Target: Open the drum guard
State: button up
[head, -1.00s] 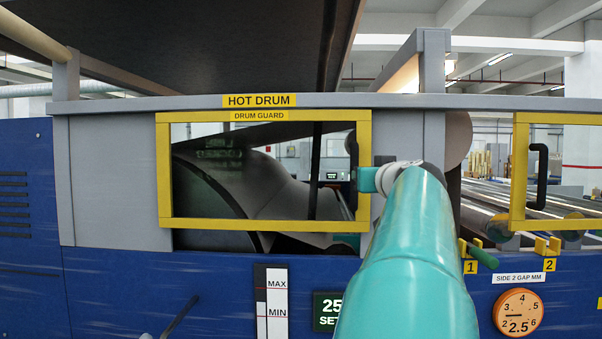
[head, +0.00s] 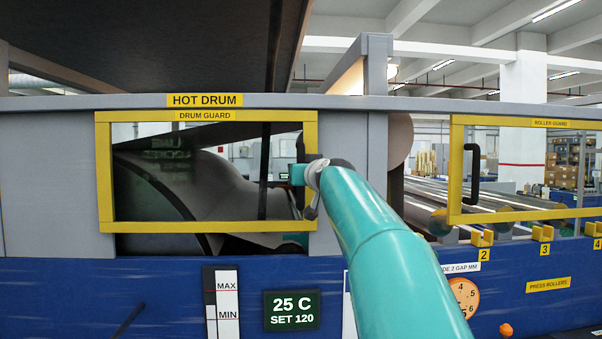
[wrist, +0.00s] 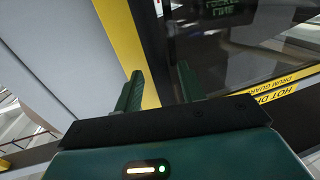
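The drum guard (head: 104,170) is a yellow-framed clear panel under the HOT DRUM label (head: 205,100). It looks closed, flat in its opening, with the dark drum (head: 140,195) behind it. Its black handle (head: 300,148) is at the right side of the frame, mostly hidden by my gripper (head: 294,174). In the wrist view, the two green fingers of my gripper (wrist: 158,78) stand apart in front of the guard's yellow frame (wrist: 127,50) and dark panel.
The yellow roller guard (head: 456,170) with a black handle (head: 471,162) is to the right. Yellow hooks (head: 482,239) stick out below it. A display (head: 291,310) reads 25 C, SET 120. A grey beam (head: 440,104) runs above the guards.

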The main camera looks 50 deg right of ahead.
jog(key=shift+x, duration=1)
grip_shut()
